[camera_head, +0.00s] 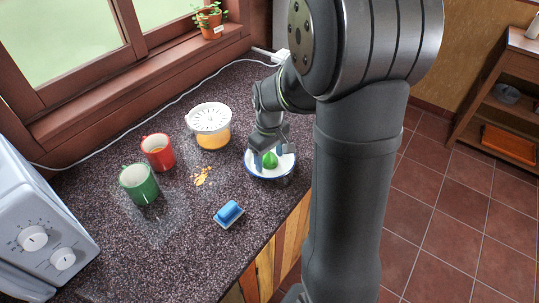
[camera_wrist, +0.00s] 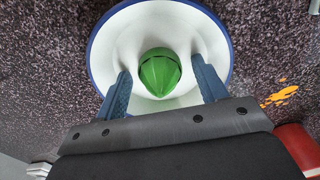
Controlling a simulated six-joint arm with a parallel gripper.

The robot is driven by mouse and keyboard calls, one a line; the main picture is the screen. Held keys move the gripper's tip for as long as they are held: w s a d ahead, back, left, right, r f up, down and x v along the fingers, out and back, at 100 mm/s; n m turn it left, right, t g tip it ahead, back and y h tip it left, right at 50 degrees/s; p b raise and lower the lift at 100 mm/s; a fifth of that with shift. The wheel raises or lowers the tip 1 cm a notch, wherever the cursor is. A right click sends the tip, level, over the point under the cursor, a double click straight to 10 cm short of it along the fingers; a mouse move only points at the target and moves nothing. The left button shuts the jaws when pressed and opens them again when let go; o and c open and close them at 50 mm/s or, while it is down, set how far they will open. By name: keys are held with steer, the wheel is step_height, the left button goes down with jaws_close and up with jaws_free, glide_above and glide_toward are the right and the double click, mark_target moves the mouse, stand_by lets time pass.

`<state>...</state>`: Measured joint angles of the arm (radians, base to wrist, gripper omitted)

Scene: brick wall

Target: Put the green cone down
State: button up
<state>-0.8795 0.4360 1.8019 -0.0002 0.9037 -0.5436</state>
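The green cone (camera_head: 271,160) sits in a white bowl with a blue rim (camera_head: 285,172) near the right edge of the counter. In the wrist view the cone (camera_wrist: 160,72) is in the middle of the bowl (camera_wrist: 108,40), its tip toward my camera. My gripper (camera_wrist: 160,68) reaches down over the bowl with a blue finger on each side of the cone. Gaps show between both fingers and the cone, so it is open. In the head view my gripper (camera_head: 268,156) partly hides the cone and the bowl's far side.
A juicer with an orange base (camera_head: 211,126) stands left of the bowl. A red mug (camera_head: 158,152) and a green mug (camera_head: 139,184) stand farther left. The front counter is mostly clear.

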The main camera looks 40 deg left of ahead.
steer(key=shift+r, duration=0.1)
step_height(320, 180, up, 12)
stand_by(0.5)
steer(key=shift+f, duration=4.25)
steer(key=shift+f, duration=0.1)
